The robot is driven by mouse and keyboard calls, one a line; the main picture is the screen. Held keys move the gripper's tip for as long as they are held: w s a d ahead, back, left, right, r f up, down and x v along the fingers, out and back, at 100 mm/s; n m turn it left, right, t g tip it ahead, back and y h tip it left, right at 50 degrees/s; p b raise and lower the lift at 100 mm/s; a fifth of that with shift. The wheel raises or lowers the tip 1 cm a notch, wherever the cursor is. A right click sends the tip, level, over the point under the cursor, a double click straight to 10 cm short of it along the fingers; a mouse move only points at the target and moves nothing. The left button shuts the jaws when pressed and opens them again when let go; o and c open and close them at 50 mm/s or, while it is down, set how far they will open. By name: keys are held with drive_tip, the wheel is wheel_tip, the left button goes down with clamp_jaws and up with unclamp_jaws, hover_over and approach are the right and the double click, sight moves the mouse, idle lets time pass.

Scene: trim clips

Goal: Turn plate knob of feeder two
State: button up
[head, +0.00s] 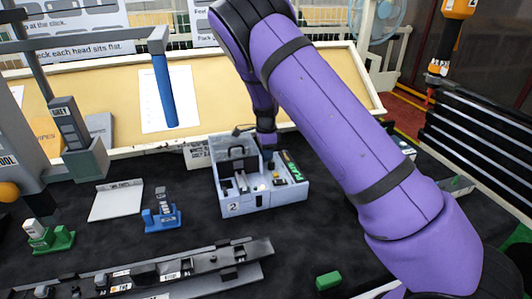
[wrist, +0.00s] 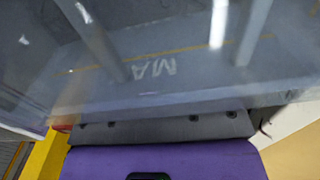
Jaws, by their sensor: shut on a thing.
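Feeder two (head: 285,197) is a pale blue-grey open box with a "2" label on its front wall, standing on the dark table in the head view. My gripper (head: 267,158) reaches down into the rear middle of this box, near a green-lettered strip (head: 291,166) at its right. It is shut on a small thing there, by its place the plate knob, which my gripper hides. The knob's angle cannot be seen. The wrist view shows a glossy grey surface with faint letters and a purple part below, with no fingertips or knob visible.
A blue stand (head: 162,217) and a white tray (head: 117,201) lie left of the feeder. A grey rail (head: 200,262) with small parts runs along the front. A green block (head: 328,280) lies front right. A tan board (head: 310,90) stands behind.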

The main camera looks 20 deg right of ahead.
drive_tip(key=shift+m, duration=0.3)
drive_tip(key=o, duration=0.9)
wheel_tip(320, 180, up, 11)
drive_tip(key=shift+f, duration=0.1)
